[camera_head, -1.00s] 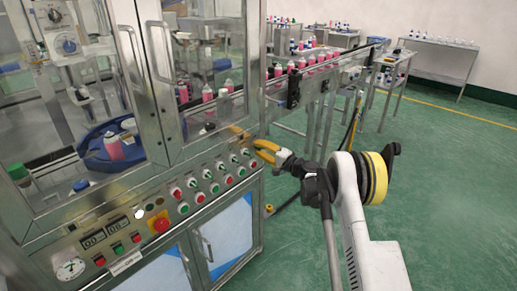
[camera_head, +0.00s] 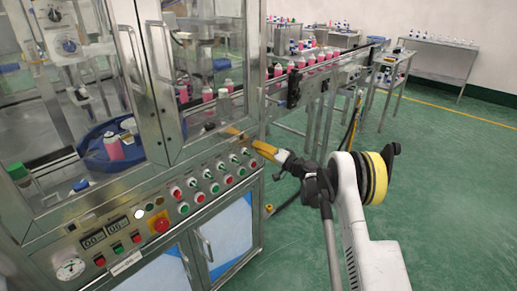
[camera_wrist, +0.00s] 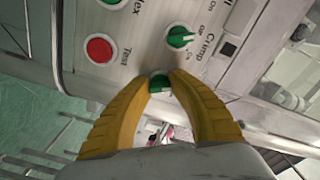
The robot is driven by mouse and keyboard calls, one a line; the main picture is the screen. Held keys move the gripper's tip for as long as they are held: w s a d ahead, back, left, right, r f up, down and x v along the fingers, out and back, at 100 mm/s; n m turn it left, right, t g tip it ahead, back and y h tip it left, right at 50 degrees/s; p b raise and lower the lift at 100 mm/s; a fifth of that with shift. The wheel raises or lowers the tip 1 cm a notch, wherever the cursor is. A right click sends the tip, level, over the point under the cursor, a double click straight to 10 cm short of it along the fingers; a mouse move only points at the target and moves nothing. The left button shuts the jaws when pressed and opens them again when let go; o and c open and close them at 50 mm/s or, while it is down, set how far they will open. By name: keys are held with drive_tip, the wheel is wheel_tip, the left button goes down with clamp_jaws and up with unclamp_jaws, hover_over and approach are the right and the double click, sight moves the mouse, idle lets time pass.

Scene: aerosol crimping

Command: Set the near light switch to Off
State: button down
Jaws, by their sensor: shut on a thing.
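My gripper (camera_head: 262,147) is at the right end of the control panel, its yellow fingers reaching the panel's upper switch row. In the wrist view the fingertips (camera_wrist: 160,80) are shut on a small green rotary switch (camera_wrist: 159,82). Only part of this switch shows between the tips; its label and pointer direction cannot be read. Another green rotary switch (camera_wrist: 180,37), with a white pointer line, sits beside it near the word Crimp and Off/On marks, clear of the fingers.
A red button (camera_wrist: 99,49) labelled Test is close to the left finger. The panel carries several more buttons and a red emergency stop (camera_head: 159,222) on yellow. A conveyor (camera_head: 335,68) with pink bottles runs behind. Green floor to the right is open.

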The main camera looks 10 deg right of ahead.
drive_tip(key=c, duration=1.2)
unclamp_jaws()
drive_tip(key=v, duration=1.2)
